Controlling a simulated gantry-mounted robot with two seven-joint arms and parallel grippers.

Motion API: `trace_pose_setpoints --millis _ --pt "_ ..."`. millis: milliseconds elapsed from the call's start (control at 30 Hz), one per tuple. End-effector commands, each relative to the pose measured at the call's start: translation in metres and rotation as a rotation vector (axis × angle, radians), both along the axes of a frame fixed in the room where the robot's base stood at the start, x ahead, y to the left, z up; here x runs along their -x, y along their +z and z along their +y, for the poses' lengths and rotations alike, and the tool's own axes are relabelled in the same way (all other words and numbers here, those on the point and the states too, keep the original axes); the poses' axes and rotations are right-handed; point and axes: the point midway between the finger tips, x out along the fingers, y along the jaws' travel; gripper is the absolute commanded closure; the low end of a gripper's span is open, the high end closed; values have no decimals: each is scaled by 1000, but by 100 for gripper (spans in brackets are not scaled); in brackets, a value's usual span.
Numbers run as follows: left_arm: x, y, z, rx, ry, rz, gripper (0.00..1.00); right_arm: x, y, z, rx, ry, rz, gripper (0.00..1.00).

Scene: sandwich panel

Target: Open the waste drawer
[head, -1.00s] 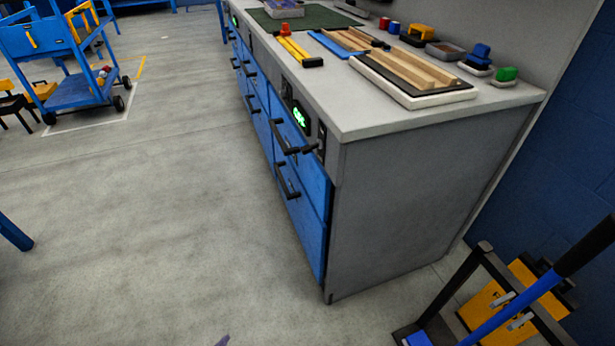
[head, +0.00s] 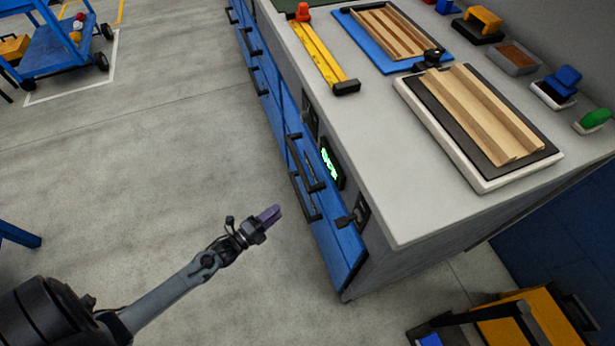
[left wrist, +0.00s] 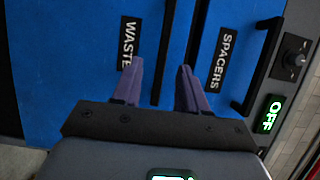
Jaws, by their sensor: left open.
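The waste drawer is a blue front labelled WASTE (left wrist: 75,60) in the left wrist view. It looks shut. Its black bar handle (left wrist: 165,45) runs up the picture between my purple fingers. In the head view the lower handle (head: 303,197) is on the bench's near end. My left gripper (head: 268,215) is open and empty, left of that handle with floor showing between them. In the left wrist view the left gripper (left wrist: 161,64) points at the drawer front. I cannot tell how far it is from the handle. My right gripper is not in view.
The drawer labelled SPACERS (left wrist: 222,60) is beside it, with its own handle (left wrist: 260,65). A green OFF display (head: 330,163) and a black switch (head: 357,213) are on the bench side. The grey benchtop (head: 420,205) overhangs nearby.

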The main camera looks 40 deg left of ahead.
Motion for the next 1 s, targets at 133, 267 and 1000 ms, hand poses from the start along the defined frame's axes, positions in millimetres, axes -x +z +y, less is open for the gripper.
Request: trace_pose_setpoints --millis 133,267,1000 --pt "-11 9 -1 0 -2 -10 57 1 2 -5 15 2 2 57" --pt "-25 8 -3 -1 -1 -12 57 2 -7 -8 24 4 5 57" --pt "-111 9 -20 0 -1 -9 57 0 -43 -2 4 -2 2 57"
